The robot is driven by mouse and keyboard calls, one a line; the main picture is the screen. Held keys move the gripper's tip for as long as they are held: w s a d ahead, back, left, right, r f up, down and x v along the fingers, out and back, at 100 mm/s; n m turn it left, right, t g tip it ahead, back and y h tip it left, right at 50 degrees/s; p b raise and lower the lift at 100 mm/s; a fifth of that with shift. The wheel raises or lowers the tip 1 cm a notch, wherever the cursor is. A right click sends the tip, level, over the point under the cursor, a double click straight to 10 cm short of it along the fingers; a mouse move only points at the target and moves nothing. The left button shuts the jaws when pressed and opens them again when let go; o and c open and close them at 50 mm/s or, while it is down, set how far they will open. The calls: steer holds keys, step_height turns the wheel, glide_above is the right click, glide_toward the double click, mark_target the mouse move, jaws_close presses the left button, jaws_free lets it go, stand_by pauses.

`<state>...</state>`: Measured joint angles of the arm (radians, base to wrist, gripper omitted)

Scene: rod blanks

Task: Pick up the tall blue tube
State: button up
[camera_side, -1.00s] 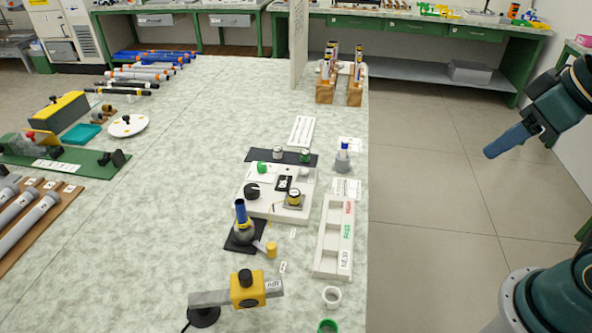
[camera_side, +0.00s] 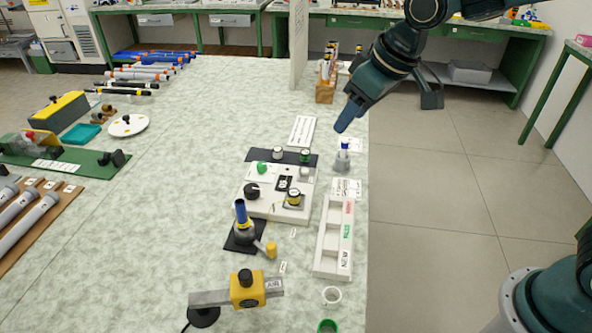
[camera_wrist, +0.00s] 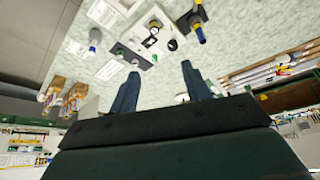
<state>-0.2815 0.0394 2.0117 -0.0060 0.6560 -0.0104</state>
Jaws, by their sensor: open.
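A blue tube (camera_side: 240,212) with a yellow band stands in a dark holder on a black mat, near the middle of the bench. In the wrist view this tube (camera_wrist: 200,34) shows at the upper right, past the right finger. A smaller blue-topped piece (camera_side: 345,146) stands in a grey holder near the bench's right edge; it also shows in the wrist view (camera_wrist: 92,49) at the left. My gripper (camera_side: 343,124) hangs above the right edge, just above and behind this smaller piece in the side view. In the wrist view my gripper (camera_wrist: 160,70) is open, with nothing between its fingers.
A white fixture board (camera_side: 262,208) with knobs lies between the two blue pieces. A white sorting tray (camera_side: 325,240) lies along the right edge. A yellow-and-grey clamp (camera_side: 247,290) stands in front of the tube. Wooden racks (camera_side: 325,92) stand at the back.

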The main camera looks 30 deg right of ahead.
steer(key=w+a+f+n, duration=0.1)
steer(key=w+a+f, duration=0.5)
steer(key=a, duration=0.1)
steer(key=n, duration=0.1)
glide_toward(243, 203)
steer(key=w, duration=0.1)
steer(key=shift+w+d+f+g+y, duration=0.1)
steer(key=shift+d+f+g+y, duration=0.2)
steer(key=shift+f+g+y, duration=0.1)
steer(key=shift+x, duration=4.2)
steer(key=shift+x, duration=2.55)
